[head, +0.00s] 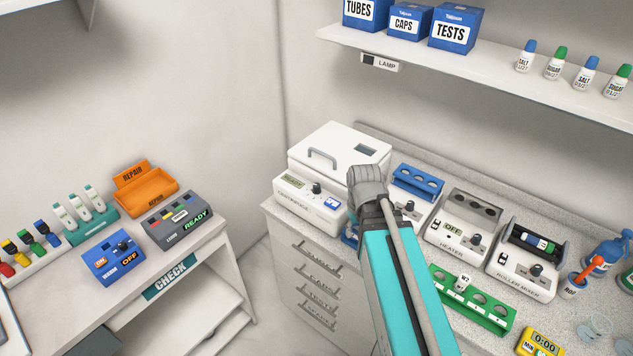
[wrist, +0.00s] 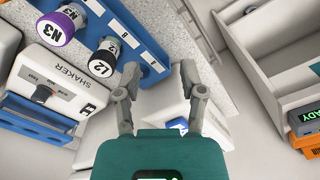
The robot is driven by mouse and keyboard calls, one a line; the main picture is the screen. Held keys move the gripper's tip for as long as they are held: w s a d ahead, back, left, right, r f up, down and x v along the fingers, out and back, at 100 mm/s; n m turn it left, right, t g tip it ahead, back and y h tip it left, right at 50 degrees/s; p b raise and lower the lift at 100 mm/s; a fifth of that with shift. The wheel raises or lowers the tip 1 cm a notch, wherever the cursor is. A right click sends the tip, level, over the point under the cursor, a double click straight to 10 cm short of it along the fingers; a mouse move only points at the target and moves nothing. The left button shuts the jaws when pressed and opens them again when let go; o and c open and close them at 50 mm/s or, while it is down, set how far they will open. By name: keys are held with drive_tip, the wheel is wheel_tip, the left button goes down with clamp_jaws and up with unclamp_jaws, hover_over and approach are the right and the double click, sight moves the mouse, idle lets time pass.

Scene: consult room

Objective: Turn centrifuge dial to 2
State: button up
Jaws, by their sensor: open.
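The centrifuge (head: 340,143) is a white box with a grey-handled lid, on the counter against the back wall. Its dark round dial (head: 316,188) is on the front panel, between a small display and a blue button (head: 332,203). I cannot read the dial's setting. In the head view my teal arm reaches to the right of the centrifuge, and its grey wrist hides the fingers. In the wrist view my gripper (wrist: 160,73) is open, with nothing held. A white body with a blue spot lies beneath the fingers; I cannot tell whether it is the centrifuge.
In the wrist view, a blue rack (wrist: 135,35) with capped tubes and the shaker (wrist: 65,73) are close on the left. In the head view, the heater (head: 462,228), roller mixer (head: 525,262) and green rack (head: 472,300) are right of my arm. A shelf (head: 480,62) hangs above.

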drive_tip(key=w+a+r+n+p, duration=0.4)
drive_tip(key=w+r+n+p, duration=0.35)
drive_tip(key=w+n, duration=0.25)
wheel_tip(320, 180, up, 7)
drive_tip(key=n+p, duration=0.6)
drive_tip(key=n, duration=0.5)
hover_over(317, 185)
drive_tip(key=shift+w+f, duration=0.1)
drive_tip(key=shift+f, duration=0.1)
drive_tip(key=shift+f, duration=0.2)
wheel_tip(317, 185, down, 13)
drive_tip(key=b, duration=1.4)
drive_tip(key=shift+f, duration=0.2)
clamp_jaws()
